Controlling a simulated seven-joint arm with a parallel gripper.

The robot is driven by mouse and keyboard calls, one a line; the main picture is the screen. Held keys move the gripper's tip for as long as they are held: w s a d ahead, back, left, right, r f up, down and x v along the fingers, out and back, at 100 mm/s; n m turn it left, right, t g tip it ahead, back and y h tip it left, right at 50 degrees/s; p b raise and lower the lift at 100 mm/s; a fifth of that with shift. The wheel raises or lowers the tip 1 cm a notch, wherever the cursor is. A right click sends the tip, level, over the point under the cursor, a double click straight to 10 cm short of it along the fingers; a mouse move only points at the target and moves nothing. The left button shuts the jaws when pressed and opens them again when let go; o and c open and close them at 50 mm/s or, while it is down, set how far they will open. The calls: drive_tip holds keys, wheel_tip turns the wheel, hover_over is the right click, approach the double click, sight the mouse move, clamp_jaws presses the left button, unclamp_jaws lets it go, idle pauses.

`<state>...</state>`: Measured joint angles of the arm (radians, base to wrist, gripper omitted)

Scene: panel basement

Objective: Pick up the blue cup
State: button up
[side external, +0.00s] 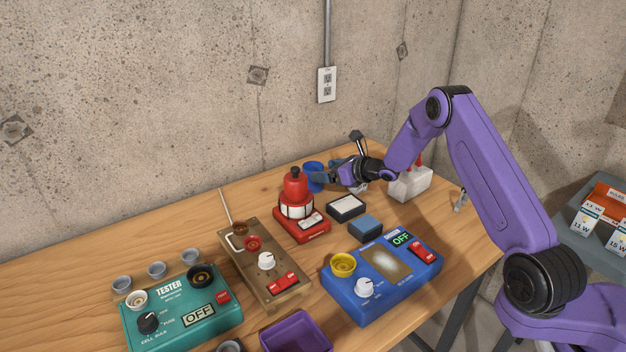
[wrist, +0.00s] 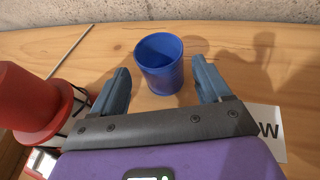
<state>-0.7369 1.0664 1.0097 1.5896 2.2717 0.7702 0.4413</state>
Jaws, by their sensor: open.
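The blue cup (wrist: 160,68) stands upright on the wooden table near the concrete wall. In the wrist view it lies ahead of and between the two blue-grey fingers of my gripper (wrist: 160,88), with room on both sides. The fingers are open and nothing is held. In the side external view the cup (side external: 313,172) shows behind the red lantern, partly hidden by a finger of my gripper (side external: 325,177), which is low over the table. Whether a finger touches the cup cannot be told there.
A red lantern-like device (side external: 295,200) stands close to the left of my gripper; it also shows in the wrist view (wrist: 30,105). A black-framed box (side external: 345,207), a blue block (side external: 366,228) and a blue panel (side external: 383,276) lie nearer. A white box (side external: 410,184) stands right. The table's back left is clear.

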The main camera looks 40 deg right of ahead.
sight(322, 170)
drive_tip(key=shift+x, duration=1.8)
drive_tip(key=c, duration=0.8)
drive_tip(key=shift+r, duration=0.1)
